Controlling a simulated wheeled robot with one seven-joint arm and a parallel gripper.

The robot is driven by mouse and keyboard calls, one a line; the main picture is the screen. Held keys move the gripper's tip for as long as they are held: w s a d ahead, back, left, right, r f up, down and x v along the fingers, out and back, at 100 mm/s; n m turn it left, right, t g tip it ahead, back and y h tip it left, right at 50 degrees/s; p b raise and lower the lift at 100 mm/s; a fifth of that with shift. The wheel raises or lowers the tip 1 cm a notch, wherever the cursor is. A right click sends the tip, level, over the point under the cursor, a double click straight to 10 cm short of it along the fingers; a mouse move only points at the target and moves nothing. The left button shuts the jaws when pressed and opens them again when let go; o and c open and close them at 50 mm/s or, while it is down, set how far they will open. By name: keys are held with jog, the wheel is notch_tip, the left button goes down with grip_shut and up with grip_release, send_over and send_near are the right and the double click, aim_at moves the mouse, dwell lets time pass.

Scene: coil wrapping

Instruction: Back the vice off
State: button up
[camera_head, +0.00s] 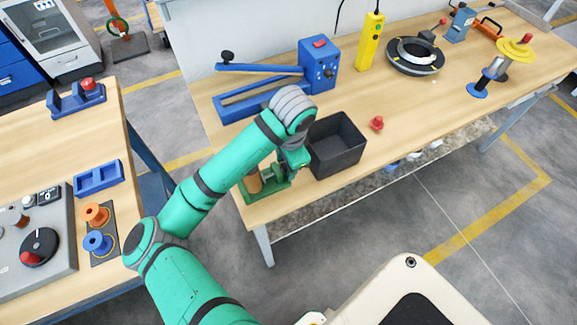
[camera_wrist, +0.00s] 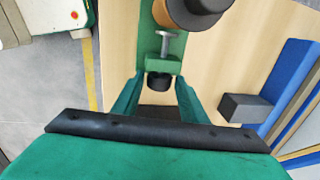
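The green vice (camera_head: 270,190) stands at the near left corner of the long bench, partly hidden behind my arm. An orange-brown cylinder shows at it (camera_head: 252,183). In the wrist view the vice's green body (camera_wrist: 143,45) has a metal screw (camera_wrist: 165,45) ending in a black knob (camera_wrist: 158,82). A dark and orange-brown round part (camera_wrist: 190,12) is at the vice's top edge in that view. My gripper (camera_wrist: 160,88) has its two green fingers on either side of the knob. They look apart, with narrow gaps to it; contact is not clear.
A black open bin (camera_head: 336,146) stands right beside the vice, with a red knob-like piece (camera_head: 377,124) past it. A blue fixture (camera_head: 265,92) lies behind. A side table (camera_head: 50,150) with several parts is at left. A grey block (camera_wrist: 245,107) shows in the wrist view.

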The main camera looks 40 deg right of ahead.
jog(key=shift+w+d+g, duration=0.1)
jog(key=shift+w+g, duration=0.05)
jog(key=shift+g, duration=0.85)
jog(key=shift+w+y, duration=0.1)
jog(key=shift+y, duration=0.2)
jog(key=shift+w+d+g+y, duration=0.1)
jog(key=shift+w+g+y, duration=0.05)
jog(key=shift+g, duration=0.7)
jog(key=shift+w+g+y, duration=0.15)
jog(key=shift+g, duration=0.7)
jog(key=shift+w, duration=0.1)
jog(key=shift+d, duration=0.15)
jog(key=c, duration=0.6)
jog(key=shift+s+a+t, duration=0.2)
jog(key=shift+s+t, duration=0.15)
jog(key=shift+t, duration=0.25)
jog(key=shift+s+t, duration=0.2)
jog(key=shift+t, duration=0.9)
